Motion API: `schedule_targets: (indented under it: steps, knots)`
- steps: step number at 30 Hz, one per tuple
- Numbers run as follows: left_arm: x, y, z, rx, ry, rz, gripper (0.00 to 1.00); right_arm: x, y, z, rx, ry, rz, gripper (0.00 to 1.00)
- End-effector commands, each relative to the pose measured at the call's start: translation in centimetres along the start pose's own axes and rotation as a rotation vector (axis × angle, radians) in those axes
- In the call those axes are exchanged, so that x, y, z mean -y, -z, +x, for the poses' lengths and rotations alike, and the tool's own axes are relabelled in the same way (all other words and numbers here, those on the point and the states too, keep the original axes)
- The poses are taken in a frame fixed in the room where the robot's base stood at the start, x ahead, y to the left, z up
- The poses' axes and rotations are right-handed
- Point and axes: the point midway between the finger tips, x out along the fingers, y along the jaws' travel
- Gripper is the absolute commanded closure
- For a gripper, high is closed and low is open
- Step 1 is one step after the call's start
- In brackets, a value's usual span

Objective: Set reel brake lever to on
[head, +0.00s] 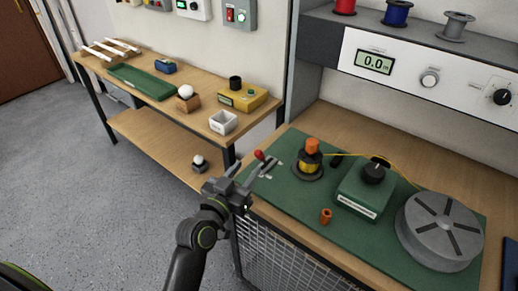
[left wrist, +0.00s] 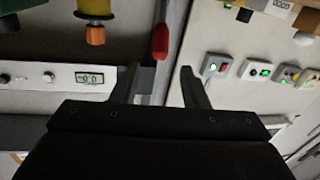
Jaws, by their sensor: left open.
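The brake lever's red knob (head: 259,155) stands at the left end of the green mat, beside a small slotted plate (head: 269,168) with pale labels too small to read. My left gripper (head: 243,172) is open and empty, just in front of the knob on the near side. In the left wrist view, the red knob (left wrist: 160,42) shows beyond the gap between the open fingers (left wrist: 160,82), roughly in line with it and apart from both. The reel (head: 308,165) with yellow wire and an orange top is right of the lever. My right gripper is out of view.
On the green mat (head: 290,207) are a green box with a black knob (head: 362,187), an orange cylinder (head: 326,216) and a grey slotted disc (head: 440,228). A metal upright stands behind the lever. A side bench (head: 150,107) with parts is at left.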

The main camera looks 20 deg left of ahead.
Motion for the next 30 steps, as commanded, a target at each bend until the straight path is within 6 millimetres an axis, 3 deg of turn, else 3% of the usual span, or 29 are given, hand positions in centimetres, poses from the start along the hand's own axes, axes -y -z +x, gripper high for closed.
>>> schedule_targets:
  steps: [6,12,18,27,30]
  knots:
    - [0.0,0.2,4.1,0.001,-0.001,0.001,0.59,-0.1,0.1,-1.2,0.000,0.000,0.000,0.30]
    - [0.0,0.1,6.8,0.001,0.000,0.000,0.59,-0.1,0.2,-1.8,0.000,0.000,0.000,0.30]
    - [0.0,0.0,8.0,0.001,0.001,0.001,0.59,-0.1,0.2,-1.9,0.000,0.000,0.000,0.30]
    - [0.0,-0.1,8.1,0.001,0.001,0.000,0.59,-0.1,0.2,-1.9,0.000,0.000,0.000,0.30]
    - [0.0,-0.1,8.1,0.001,0.001,0.000,0.71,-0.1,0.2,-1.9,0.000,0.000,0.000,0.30]
